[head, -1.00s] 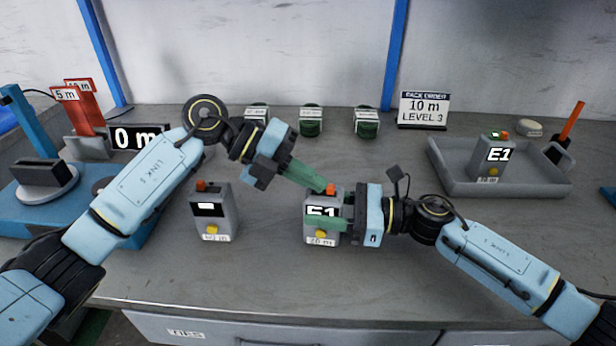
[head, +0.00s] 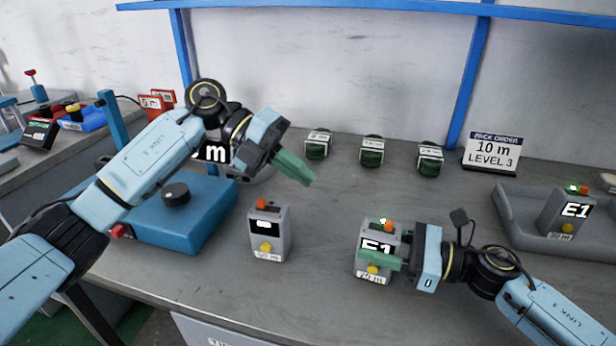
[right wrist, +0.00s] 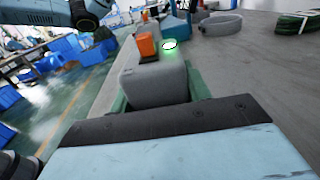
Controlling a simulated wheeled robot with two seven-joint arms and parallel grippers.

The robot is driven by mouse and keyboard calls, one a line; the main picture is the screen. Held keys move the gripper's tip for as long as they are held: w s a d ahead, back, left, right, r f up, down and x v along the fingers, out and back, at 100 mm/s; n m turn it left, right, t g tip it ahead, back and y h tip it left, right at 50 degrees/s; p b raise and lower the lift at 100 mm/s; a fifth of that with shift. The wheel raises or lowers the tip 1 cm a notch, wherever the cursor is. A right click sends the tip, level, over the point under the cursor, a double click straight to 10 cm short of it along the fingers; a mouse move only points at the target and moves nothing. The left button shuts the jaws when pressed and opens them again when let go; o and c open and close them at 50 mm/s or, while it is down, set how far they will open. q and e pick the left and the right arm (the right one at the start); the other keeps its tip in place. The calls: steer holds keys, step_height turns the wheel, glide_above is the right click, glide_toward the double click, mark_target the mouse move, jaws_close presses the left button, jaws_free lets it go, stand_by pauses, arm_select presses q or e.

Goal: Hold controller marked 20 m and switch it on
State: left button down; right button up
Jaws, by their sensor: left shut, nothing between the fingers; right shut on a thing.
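The grey controller marked 20 m (head: 376,246) stands upright on the bench in the head view. Its display reads E1, and a green light glows on top beside an orange switch. My right gripper (head: 388,256) is shut around its body from the right; one green finger crosses the front below the display. In the right wrist view the controller's grey body (right wrist: 155,82) sits between the fingers, with the green light and orange switch beyond. My left gripper (head: 308,180) is shut and empty, above and left of this controller, apart from it.
Another grey controller (head: 268,232) stands to the left, its label hard to read. A grey tray (head: 512,232) at right holds a controller (head: 566,212) showing E1. Green coils (head: 372,152) line the back near the pack order sign (head: 492,152). A blue machine (head: 190,215) stands left.

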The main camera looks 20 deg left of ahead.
steer(key=o, duration=1.1)
steer(key=shift+o, duration=0.2)
steer(key=shift+d, duration=0.1)
